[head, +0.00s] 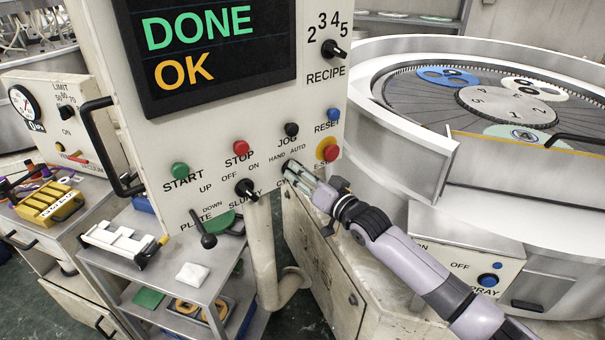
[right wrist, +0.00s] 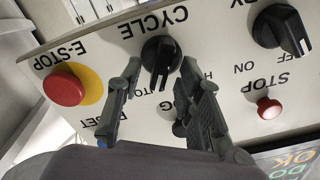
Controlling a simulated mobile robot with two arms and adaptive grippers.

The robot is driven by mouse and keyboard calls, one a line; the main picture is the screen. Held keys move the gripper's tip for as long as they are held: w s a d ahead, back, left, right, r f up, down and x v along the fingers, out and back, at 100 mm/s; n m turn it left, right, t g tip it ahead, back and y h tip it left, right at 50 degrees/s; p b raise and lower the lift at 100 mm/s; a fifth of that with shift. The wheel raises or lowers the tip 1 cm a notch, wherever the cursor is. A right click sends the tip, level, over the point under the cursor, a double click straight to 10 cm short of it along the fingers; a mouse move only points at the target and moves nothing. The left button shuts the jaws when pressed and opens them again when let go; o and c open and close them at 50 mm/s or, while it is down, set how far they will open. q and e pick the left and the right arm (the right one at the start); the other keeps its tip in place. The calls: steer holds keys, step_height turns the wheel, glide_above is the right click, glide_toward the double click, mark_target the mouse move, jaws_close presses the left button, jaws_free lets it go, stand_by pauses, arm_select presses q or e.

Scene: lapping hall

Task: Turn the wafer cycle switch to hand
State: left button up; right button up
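The cycle switch is a black knob (right wrist: 160,58) with a white pointer line, under the word CYCLE, which reads upside down in the right wrist view. The line points down in that view, closer to the partly covered AUTO letters than to HAND. My right gripper (right wrist: 163,68) is open, with one finger on each side of the knob. A gap shows on both sides, though I cannot tell about contact deeper down. In the head view my right gripper (head: 296,176) is at the panel's lower right and hides most of the switch. My left gripper is not in view.
The panel also holds a red E-stop (head: 327,149) on yellow, the red stop button (head: 240,147), the black jog button (head: 291,129), the slurry switch (head: 246,189) and the recipe knob (head: 335,50). A lapping machine (head: 420,140) stands to the right, a cart (head: 205,292) below left.

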steer(key=shift+c, duration=0.4)
jaws_close()
steer(key=shift+n, duration=0.3)
steer(key=shift+s+a+n+b, duration=0.15)
steer(key=shift+n+b, duration=0.45)
steer(key=shift+n, duration=2.2)
steer(key=shift+s+a+n+b, duration=0.15)
steer(key=shift+n+b, duration=0.4)
steer(key=shift+n, duration=2.25)
steer(key=shift+w, duration=0.1)
